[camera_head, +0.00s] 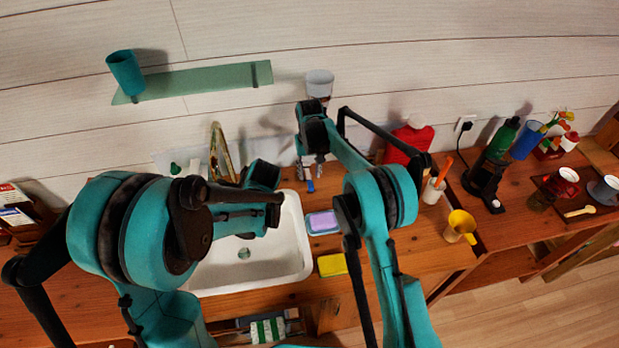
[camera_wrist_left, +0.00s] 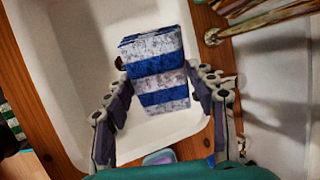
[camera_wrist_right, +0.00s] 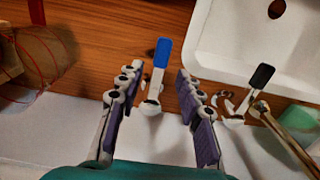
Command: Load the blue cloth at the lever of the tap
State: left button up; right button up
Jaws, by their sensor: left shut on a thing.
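A folded blue-and-white striped cloth (camera_wrist_left: 155,70) is held between the fingers of my left gripper (camera_wrist_left: 158,86), over the white sink (camera_wrist_left: 75,50). In the head view my own left arm hides the cloth and that gripper. The tap has a brass spout (camera_head: 221,152) behind the sink. A blue-tipped lever (camera_wrist_right: 162,54) stands beside the sink, and a black-tipped lever (camera_wrist_right: 262,76) stands near the spout. My right gripper (camera_wrist_right: 155,82) is open, with the blue-tipped lever showing between its fingers; I cannot tell whether it touches them. The blue lever also shows in the head view (camera_head: 310,186).
A purple soap dish (camera_head: 322,222) and a yellow sponge (camera_head: 332,265) lie right of the sink. A red container (camera_head: 408,140), a white cup (camera_head: 433,190) and a yellow mug (camera_head: 460,227) stand farther right. A green shelf (camera_head: 195,83) is on the wall.

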aim_at(309, 181)
jog(key=shift+f, duration=1.7)
grip_shut()
jog(key=shift+w+d+n, duration=0.2)
jog(key=shift+d+n, duration=0.45)
jog(key=shift+n, duration=0.25)
grip_release()
jog(key=shift+r, duration=0.15)
